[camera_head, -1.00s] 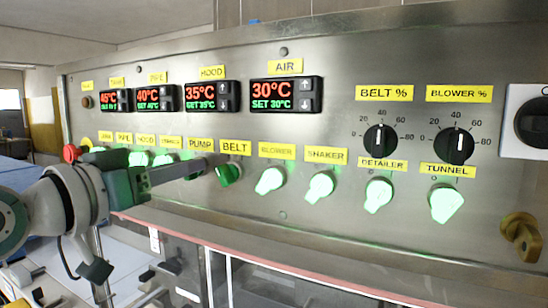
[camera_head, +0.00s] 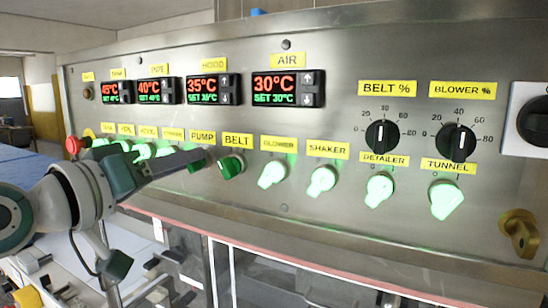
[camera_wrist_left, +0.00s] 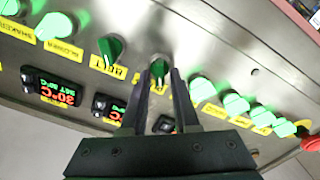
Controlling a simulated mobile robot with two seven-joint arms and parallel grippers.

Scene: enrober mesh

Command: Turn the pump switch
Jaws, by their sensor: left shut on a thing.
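The yellow PUMP label (camera_head: 202,137) is on the steel panel, left of the BELT label. In the left wrist view the pump switch (camera_wrist_left: 158,69) is a dark green knob between the two dark fingertips of my left gripper (camera_wrist_left: 159,77). It looks unlit, unlike the bright green knobs to its right there. In the head view my left gripper (camera_head: 203,157) reaches in from the left, its tip just under the PUMP label, and hides most of the pump switch. My left gripper is shut on the pump switch. My right gripper is not in view.
The dark green belt switch (camera_head: 231,165) sits close to the right of the gripper tip. Lit green knobs, such as the blower switch (camera_head: 272,173), line the row. A red button (camera_head: 74,145) is at the far left. Temperature displays (camera_head: 288,89) are above.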

